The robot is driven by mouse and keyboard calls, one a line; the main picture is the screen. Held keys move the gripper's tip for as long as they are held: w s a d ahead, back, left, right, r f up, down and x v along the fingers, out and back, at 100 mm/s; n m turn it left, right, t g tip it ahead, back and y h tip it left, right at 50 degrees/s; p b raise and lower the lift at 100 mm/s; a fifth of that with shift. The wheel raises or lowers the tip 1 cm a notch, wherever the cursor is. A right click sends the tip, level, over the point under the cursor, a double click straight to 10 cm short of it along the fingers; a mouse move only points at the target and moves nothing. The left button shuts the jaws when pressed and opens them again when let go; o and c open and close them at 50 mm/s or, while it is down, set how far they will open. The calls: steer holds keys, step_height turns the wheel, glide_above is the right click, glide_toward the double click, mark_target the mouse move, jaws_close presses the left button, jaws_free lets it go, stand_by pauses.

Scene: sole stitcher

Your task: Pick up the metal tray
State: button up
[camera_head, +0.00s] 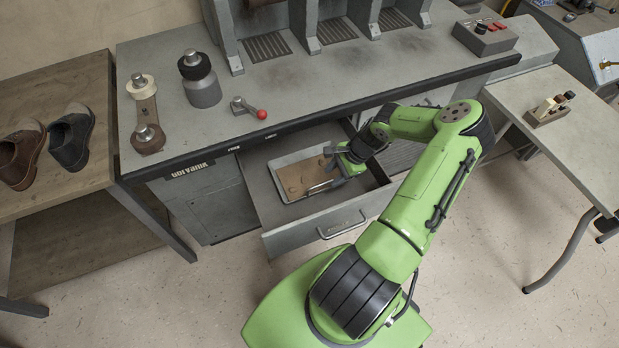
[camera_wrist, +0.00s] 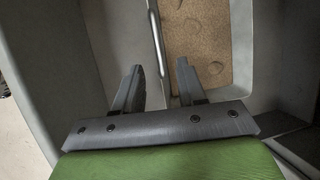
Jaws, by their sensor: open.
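The metal tray (camera_head: 280,191) lies inside the open drawer (camera_head: 333,216) under the bench; it is a shallow light-grey tray with a brown, cork-like bottom. My gripper (camera_head: 335,157) is over the right side of the tray, at the end of my green arm. In the wrist view, my gripper (camera_wrist: 158,82) is open, with its two fingers on either side of the tray's wall (camera_wrist: 157,40). Nothing shows between the fingers except that thin wall. I cannot tell how deep the fingertips reach. My arm hides part of the drawer's right side.
The bench top (camera_head: 300,95) overhangs the back of the drawer. A red-knobbed lever (camera_head: 250,108) and spools stand on it. Shoes (camera_head: 70,136) sit on a wooden table at left. A side table (camera_head: 570,130) stands at right. The floor in front is clear.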

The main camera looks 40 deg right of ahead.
mark_target(326, 183)
steer(key=b+x, duration=0.2)
steer(key=x, duration=0.4)
steer(key=shift+f, duration=0.25)
steer(key=shift+r, duration=0.1)
steer(key=shift+c, duration=0.4)
jaws_close()
stand_by(0.5)
